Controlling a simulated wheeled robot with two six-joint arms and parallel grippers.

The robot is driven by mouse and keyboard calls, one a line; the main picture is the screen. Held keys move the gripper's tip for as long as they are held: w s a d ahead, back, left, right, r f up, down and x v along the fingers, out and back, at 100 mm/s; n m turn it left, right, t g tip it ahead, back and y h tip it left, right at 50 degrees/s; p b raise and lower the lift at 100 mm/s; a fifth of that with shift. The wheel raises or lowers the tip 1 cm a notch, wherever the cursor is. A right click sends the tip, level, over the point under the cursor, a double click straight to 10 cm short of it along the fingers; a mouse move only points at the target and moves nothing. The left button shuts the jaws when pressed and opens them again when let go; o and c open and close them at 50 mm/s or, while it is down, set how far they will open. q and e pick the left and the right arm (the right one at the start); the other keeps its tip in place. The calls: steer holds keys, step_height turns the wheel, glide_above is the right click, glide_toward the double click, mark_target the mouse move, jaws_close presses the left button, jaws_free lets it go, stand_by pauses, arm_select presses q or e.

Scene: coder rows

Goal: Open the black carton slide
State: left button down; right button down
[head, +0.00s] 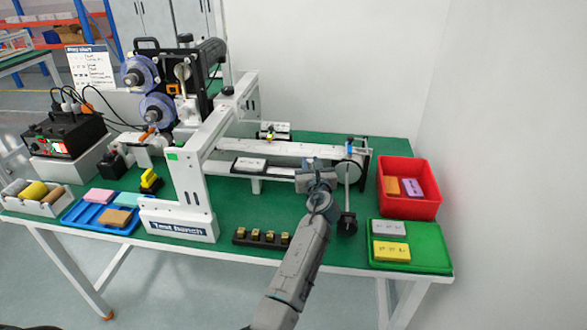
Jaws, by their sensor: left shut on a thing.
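My left gripper (313,166) is at the front edge of the pale conveyor bed (292,149), toward its right end. Its jaws are shut on a small part there, which the jaws and wrist largely hide. I take this part to be the black carton slide, but its shape and how far it is open cannot be told. My right gripper is not in view.
A post with a black base (347,222) stands close right of my arm. A black holder with several yellow pieces (262,238) lies left of it. A red bin (409,208) and green tray (432,259) are at right. The printer frame (190,185) stands left.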

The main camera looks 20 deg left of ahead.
arm_select(q)
steer(key=shift+w+d, duration=0.15)
steer(key=shift+d, duration=0.55)
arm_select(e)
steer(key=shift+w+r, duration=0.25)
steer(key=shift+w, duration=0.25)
arm_select(q)
steer(key=c, duration=1.2)
jaws_free()
steer(key=shift+a, duration=0.1)
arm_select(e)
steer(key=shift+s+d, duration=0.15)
